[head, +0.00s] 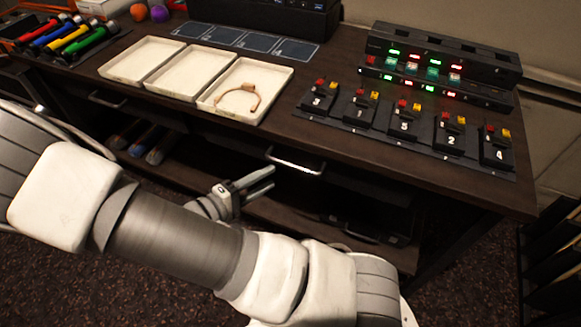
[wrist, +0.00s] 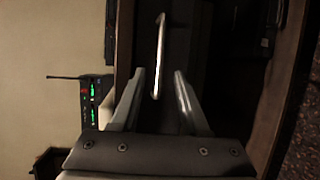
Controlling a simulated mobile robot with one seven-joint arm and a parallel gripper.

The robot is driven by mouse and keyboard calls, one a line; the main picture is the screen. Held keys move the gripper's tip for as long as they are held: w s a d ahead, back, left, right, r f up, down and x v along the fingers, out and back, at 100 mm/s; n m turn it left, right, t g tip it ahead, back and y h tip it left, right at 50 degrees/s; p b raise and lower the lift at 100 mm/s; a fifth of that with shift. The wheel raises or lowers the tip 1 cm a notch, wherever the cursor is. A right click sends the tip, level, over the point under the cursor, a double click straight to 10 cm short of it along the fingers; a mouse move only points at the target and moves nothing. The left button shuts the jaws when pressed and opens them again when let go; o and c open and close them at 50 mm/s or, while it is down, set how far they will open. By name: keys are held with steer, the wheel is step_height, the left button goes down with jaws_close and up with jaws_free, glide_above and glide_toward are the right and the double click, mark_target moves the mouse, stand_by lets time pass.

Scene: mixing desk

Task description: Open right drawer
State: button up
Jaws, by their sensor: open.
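The right drawer (head: 338,178) is a dark front under the desk top, and it looks shut. Its silver bar handle (head: 295,161) shows just below the desk's front edge. My gripper (head: 273,177) is open and empty, a little below and left of the handle in the head view. In the wrist view the handle (wrist: 158,55) runs upright in the picture, and its lower end lies between the two fingers of my gripper (wrist: 160,72). The handle seems to be ahead of the fingers; I cannot tell the exact gap. Nothing is held.
The desk top (head: 330,143) carries white trays (head: 140,60), one with a copper-coloured ring, and a row of switch boxes (head: 403,122). A left drawer handle (head: 107,100) is further left. A lower shelf (head: 290,222) runs beneath the drawer. A dark rack (head: 553,255) stands at right.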

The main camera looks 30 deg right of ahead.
mark_target(289, 166)
steer(key=b+x, duration=0.1)
steer(key=x, duration=0.7)
steer(key=shift+w+d+b, duration=0.1)
steer(key=shift+d+b, duration=0.15)
steer(key=shift+b, duration=0.05)
jaws_close()
stand_by(1.0)
